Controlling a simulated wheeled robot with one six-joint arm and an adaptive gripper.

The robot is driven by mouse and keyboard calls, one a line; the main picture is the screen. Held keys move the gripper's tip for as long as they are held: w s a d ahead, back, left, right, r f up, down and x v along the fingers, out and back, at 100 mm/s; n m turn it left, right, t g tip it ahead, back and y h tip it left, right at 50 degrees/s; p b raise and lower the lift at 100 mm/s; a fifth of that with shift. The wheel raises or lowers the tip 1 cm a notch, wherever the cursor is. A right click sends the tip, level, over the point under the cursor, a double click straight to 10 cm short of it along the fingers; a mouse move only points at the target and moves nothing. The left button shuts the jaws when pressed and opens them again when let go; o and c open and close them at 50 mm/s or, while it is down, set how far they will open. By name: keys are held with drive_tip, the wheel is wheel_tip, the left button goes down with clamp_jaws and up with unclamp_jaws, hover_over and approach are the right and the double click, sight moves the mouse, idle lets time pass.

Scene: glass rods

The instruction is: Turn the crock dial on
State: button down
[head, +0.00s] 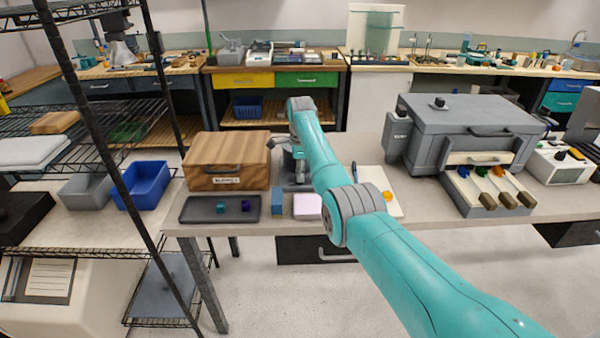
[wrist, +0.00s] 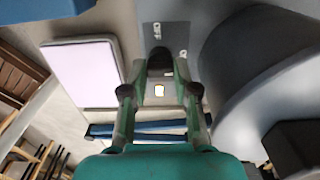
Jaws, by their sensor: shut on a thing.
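The crock (wrist: 265,65) shows as a large round grey body at the right of the wrist view. Beside it is a grey panel with a dark dial (wrist: 160,62). The panel carries an OFF label above the dial in the picture and a second label, partly cut off, to its right. My gripper (wrist: 161,80) has its two fingers on either side of the dial and is shut on it. Which way the dial points is hard to make out. A small white square shows below the dial. In the head view my arm largely hides the crock and dial.
A wooden box (head: 227,162) and dark tray (head: 219,209) with two small cubes stand left of my gripper. A blue block (head: 277,201) and pale pad (head: 307,206) lie at the table's front. A grey oven-like unit (head: 462,125) stands to the right.

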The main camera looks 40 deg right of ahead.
idle(0.5)
drive_tip(key=c, duration=0.9)
unclamp_jaws()
